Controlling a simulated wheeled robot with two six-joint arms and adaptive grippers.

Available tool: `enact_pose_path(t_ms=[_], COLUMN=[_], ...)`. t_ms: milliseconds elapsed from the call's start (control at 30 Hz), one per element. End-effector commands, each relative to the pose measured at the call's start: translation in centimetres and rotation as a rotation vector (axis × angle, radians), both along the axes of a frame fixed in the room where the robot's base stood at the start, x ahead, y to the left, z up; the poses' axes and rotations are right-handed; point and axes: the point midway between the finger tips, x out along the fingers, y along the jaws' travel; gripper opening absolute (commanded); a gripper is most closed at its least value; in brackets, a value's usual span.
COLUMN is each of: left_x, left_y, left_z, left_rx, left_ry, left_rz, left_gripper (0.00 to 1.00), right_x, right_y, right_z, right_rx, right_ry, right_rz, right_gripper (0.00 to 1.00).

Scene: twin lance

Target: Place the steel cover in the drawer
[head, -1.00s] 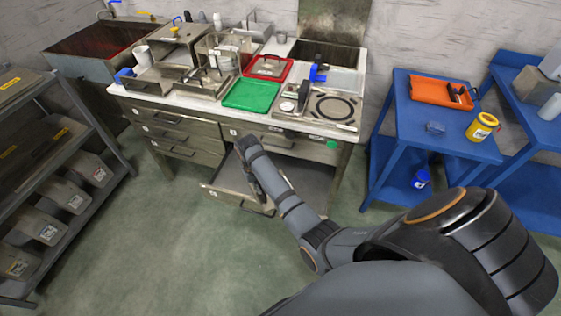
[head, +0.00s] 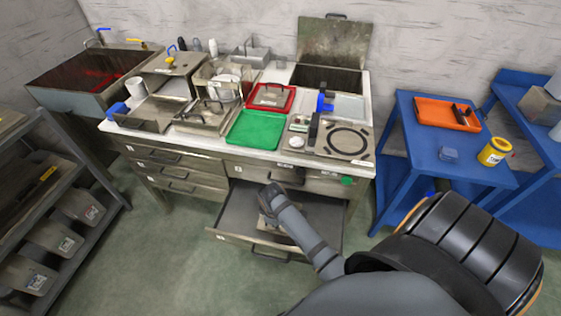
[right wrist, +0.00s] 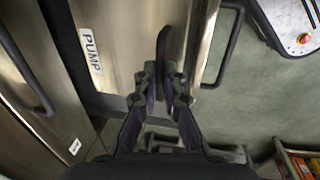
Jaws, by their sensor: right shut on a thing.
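The steel cover (right wrist: 125,35) shows in the right wrist view as a flat steel plate with a white PUMP label and a dark upright handle (right wrist: 163,50). My right gripper (right wrist: 166,88) is shut on that handle. In the head view my right gripper (head: 268,203) is over the open lower drawer (head: 325,217), and my forearm and hand hide most of the cover. Whether the cover rests on the drawer floor or hangs just above it cannot be told. My left gripper is not in view.
The drawer's front handle (head: 268,256) faces the open floor. Closed drawers (head: 172,172) are to its left. The counter above holds a green tray (head: 256,130), a red tray (head: 272,97) and a hob plate (head: 345,140). A blue table (head: 445,170) stands at right.

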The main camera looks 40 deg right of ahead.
Motion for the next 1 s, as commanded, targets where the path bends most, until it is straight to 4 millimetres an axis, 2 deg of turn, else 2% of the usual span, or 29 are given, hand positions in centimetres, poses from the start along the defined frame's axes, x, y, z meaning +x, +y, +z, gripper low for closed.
enact_pose_path(t_ms=[33,100,200,267,500,733,900,1000], left_x=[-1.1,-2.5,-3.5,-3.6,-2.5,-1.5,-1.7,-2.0], left_y=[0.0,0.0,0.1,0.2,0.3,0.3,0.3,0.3], left_z=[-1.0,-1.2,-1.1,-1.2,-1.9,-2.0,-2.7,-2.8], left_rx=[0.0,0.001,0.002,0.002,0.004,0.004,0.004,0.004], left_ry=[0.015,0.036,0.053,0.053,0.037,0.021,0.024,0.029], left_rz=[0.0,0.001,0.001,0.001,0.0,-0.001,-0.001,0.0], left_gripper=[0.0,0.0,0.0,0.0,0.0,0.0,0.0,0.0], right_x=[0.1,0.1,0.1,0.1,0.1,0.1,0.1,0.1], right_y=[0.0,0.0,0.0,0.0,0.0,0.0,0.0,0.0], right_z=[-0.8,-0.9,-0.8,-1.4,-6.1,-7.4,-10.1,-10.7], right_rx=[0.0,0.0,-0.001,-0.001,-0.001,-0.001,0.0,0.001], right_ry=[-0.003,-0.003,-0.002,-0.001,-0.001,-0.002,-0.002,-0.002], right_rz=[0.0,0.0,-0.001,-0.001,-0.002,-0.002,-0.001,-0.001], right_gripper=[0.0,0.0,0.0,0.0,0.0,0.0,0.0,0.0])
